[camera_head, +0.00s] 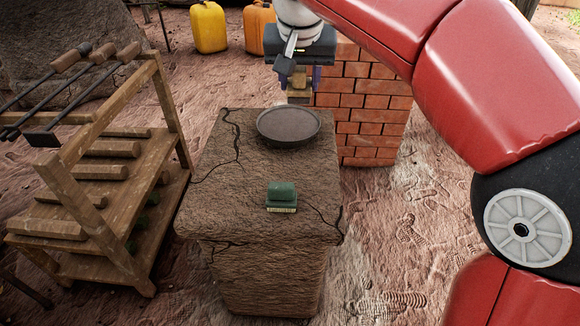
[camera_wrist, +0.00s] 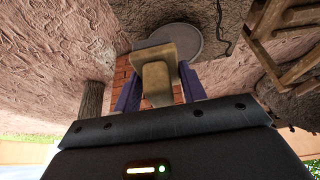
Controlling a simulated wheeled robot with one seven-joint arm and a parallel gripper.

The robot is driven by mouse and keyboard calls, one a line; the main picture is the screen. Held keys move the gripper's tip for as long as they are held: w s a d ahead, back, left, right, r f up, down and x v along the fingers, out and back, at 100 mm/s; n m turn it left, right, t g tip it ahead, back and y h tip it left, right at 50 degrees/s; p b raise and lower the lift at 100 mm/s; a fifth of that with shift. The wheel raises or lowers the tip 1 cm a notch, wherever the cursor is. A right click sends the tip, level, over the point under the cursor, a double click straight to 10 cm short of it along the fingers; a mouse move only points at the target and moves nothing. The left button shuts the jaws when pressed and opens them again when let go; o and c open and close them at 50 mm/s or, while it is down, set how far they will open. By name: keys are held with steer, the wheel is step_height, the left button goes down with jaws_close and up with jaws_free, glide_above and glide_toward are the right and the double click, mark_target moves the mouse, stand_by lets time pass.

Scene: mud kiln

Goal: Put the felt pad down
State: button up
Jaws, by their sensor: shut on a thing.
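My gripper (camera_head: 299,82), with purple fingers, is shut on a small tan block-like thing that I take for the felt pad (camera_head: 299,96). It is partly hidden by the gripper body in the head view. In the wrist view the felt pad (camera_wrist: 157,78) sits between the two fingers (camera_wrist: 160,84). The gripper is behind the round dark plate (camera_head: 289,125), at the far edge of the clay pedestal (camera_head: 225,170). The height of the pad above the pedestal is hard to tell.
A green block-like object with a pale lower edge (camera_head: 282,196) lies near the pedestal's front. A brick stack (camera_head: 372,108) stands behind right. A wooden rack (camera_head: 120,215) with rods is at left. Yellow (camera_head: 208,27) and orange (camera_head: 257,27) jugs stand behind. Pedestal top has bare room around the green object.

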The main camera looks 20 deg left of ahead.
mark_target(298, 167)
steer(key=shift+f, duration=0.1)
step_height(298, 167, down, 20)
steer(key=b, duration=0.4)
steer(key=shift+r, duration=0.2)
steer(key=o, duration=0.9)
steer(key=shift+d+f, duration=0.1)
steer(key=v, duration=0.7)
steer(key=shift+s+r+p, duration=0.2)
steer(key=shift+r+p, duration=0.1)
steer(key=shift+p, duration=0.1)
steer(key=shift+d, duration=0.1)
